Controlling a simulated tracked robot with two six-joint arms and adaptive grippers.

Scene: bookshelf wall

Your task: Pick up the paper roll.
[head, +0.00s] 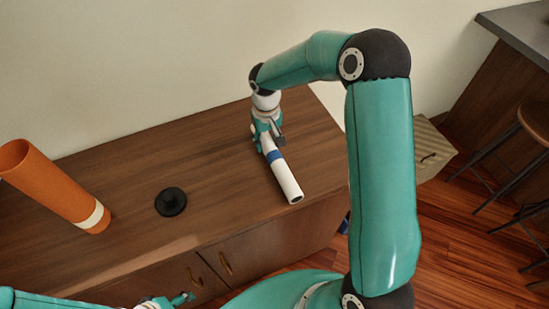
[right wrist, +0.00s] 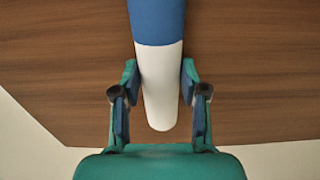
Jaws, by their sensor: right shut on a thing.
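The paper roll (head: 287,182) is a white tube with a blue band, lying on the brown wooden cabinet top in the head view. My right gripper (head: 268,136) is at its far end and shut on it. In the right wrist view, the fingers of my right gripper (right wrist: 159,88) sit on both sides of the white end of the paper roll (right wrist: 160,65). I cannot tell whether the roll is lifted off the surface. My left gripper (head: 180,300) shows only in part at the bottom edge of the head view; its opening is unclear.
On the cabinet top (head: 225,145), a black round object (head: 171,202) stands left of the roll, and a tall orange cylinder (head: 50,185) with a white band is farther left. The top between roll and black object is clear. A wooden stool (head: 535,120) is at right.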

